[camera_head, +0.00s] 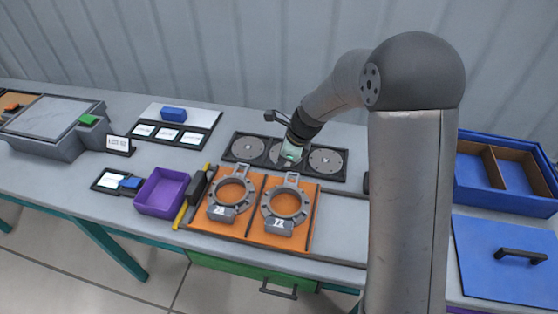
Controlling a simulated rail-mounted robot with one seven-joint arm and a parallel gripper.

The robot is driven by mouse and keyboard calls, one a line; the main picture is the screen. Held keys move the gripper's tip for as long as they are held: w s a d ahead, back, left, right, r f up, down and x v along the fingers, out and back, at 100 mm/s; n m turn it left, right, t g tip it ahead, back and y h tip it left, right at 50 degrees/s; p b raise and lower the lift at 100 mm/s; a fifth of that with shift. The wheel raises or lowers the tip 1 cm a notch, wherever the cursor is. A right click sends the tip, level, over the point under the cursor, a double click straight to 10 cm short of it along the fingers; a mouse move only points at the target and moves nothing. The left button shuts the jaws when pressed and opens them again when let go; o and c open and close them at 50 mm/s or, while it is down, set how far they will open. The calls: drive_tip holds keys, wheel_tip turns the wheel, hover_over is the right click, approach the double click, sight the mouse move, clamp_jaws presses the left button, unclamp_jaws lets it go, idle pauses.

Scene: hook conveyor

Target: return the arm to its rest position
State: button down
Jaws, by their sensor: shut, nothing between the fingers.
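My gripper (287,156) is at the end of my arm, which reaches in from the right and bends down over the middle of the table. The gripper is small in the view and partly hidden by my wrist. It is shut, with nothing seen in it. It is above or at the middle disc of a dark tray (256,137) with round grey discs. I cannot tell whether it touches the disc.
Two grey ring fixtures (284,226) lie on orange plates in front of the tray. A purple bin (162,209) stands to the left. A blue divided box (507,203) and a blue lid with a handle (505,285) are at the right. A corrugated wall (215,50) stands behind.

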idle(0.4)
drive_tip(key=s+d+r+n+h+b, duration=0.2)
drive_tip(key=s+d+r+n, duration=0.6)
drive_tip(key=s+d+n, duration=0.3)
drive_tip(key=s+d+n+h, duration=0.1)
drive_tip(key=s+d+n, duration=0.2)
drive_tip(key=s, duration=0.5)
drive_tip(key=s+d+n+h+b, duration=0.1)
drive_tip(key=s+d+n, duration=0.3)
drive_tip(key=s+n, duration=0.2)
drive_tip(key=shift+s+r, duration=0.3)
drive_tip(key=shift+s, duration=0.85)
